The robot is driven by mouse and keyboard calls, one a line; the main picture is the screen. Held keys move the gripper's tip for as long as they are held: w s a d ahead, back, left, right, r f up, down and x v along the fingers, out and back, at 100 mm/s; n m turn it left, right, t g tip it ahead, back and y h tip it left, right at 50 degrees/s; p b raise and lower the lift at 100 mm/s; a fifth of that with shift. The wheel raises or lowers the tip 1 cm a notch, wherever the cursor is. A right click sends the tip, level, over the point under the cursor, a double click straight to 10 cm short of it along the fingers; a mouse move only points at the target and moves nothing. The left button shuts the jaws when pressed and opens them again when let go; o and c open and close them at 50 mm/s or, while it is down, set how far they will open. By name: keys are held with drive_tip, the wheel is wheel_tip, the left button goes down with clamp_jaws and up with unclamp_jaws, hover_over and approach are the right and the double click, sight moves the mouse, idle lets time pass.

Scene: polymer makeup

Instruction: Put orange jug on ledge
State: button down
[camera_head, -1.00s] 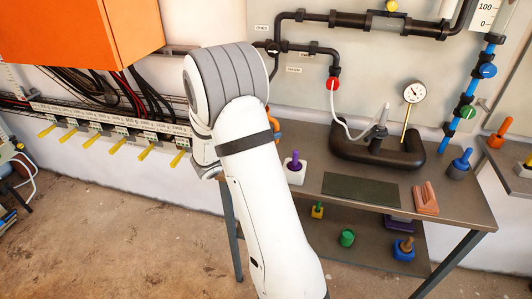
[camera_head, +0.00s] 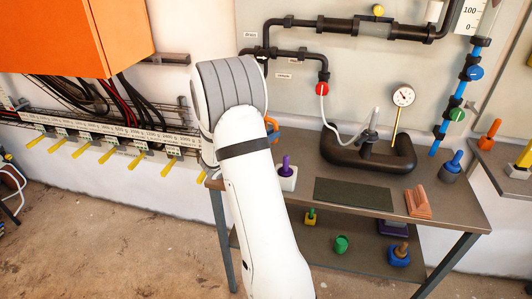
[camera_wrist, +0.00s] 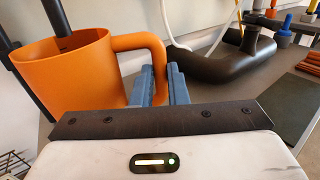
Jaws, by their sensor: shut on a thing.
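The orange jug (camera_wrist: 70,75) fills the left of the wrist view, upright with its open top showing. Its handle reaches right to the blue fingers of my gripper (camera_wrist: 160,84), which are shut on it. The jug's bottom is hidden behind the gripper body, so I cannot tell whether it touches the table. In the head view only a bit of the orange jug (camera_head: 272,128) shows past my white arm, and my gripper is hidden there. A dark narrow wall shelf (camera_head: 165,59) beside the orange cabinet may be the ledge; I cannot be sure.
The grey table (camera_head: 455,205) carries a dark mat (camera_head: 352,195), a purple-handled block (camera_head: 287,172), a pinkish block (camera_head: 418,203) and a black curved pipe with a gauge (camera_head: 403,97). Yellow levers (camera_head: 108,156) line the wall at left. Dark pipes run above the table.

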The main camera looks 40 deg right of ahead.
drive_tip(key=shift+s+d+f, duration=0.1)
drive_tip(key=shift+s+f, duration=0.05)
drive_tip(key=shift+f, duration=3.1)
drive_tip(key=c, duration=1.4)
unclamp_jaws()
drive_tip(key=shift+c, duration=0.2)
